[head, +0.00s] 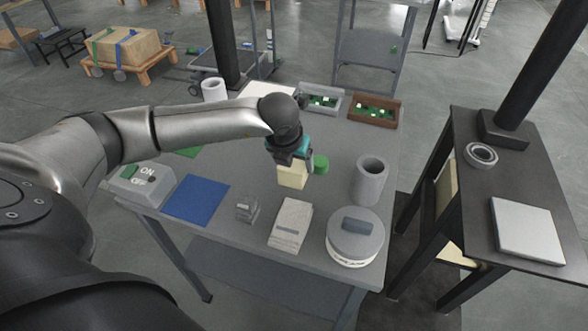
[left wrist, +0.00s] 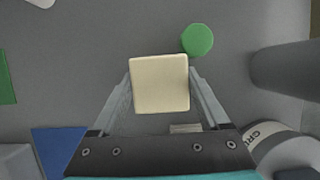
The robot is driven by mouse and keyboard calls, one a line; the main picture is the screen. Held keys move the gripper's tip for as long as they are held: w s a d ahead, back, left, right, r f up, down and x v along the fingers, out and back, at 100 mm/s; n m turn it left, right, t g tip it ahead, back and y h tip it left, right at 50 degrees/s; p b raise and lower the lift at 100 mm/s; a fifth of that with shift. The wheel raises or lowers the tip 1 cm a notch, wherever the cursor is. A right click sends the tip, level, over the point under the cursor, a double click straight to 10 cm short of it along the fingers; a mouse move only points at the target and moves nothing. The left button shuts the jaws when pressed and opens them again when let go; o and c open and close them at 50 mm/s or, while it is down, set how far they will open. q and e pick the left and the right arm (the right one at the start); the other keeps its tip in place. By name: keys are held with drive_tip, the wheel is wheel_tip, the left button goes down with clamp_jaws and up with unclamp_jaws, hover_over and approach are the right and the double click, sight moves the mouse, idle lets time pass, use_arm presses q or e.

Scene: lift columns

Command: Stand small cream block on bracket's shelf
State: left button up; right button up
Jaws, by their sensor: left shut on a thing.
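The small cream block (head: 292,176) is between the fingers of my left gripper (head: 291,163), over the middle of the grey table (head: 334,148). In the left wrist view the cream block (left wrist: 160,84) shows its square face between the two fingers of the left gripper (left wrist: 161,88), which is shut on it. I cannot tell whether its lower end touches the table. A small grey stepped piece (head: 247,208), which looks like the bracket, stands nearer the front edge, left of and apart from the block. My right gripper is not in view.
A green disc (head: 320,164) is close right of the block. A grey cylinder (head: 369,181), a round tin (head: 354,243) and a pale box (head: 291,223) stand right and in front. A blue mat (head: 196,199) and switch box (head: 141,183) lie left. Bins (head: 371,110) stand behind.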

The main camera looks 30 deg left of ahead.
use_arm(q)
drive_tip(key=c, duration=0.7)
drive_tip(key=shift+r, duration=0.1)
clamp_jaws()
drive_tip(key=shift+r, duration=0.1)
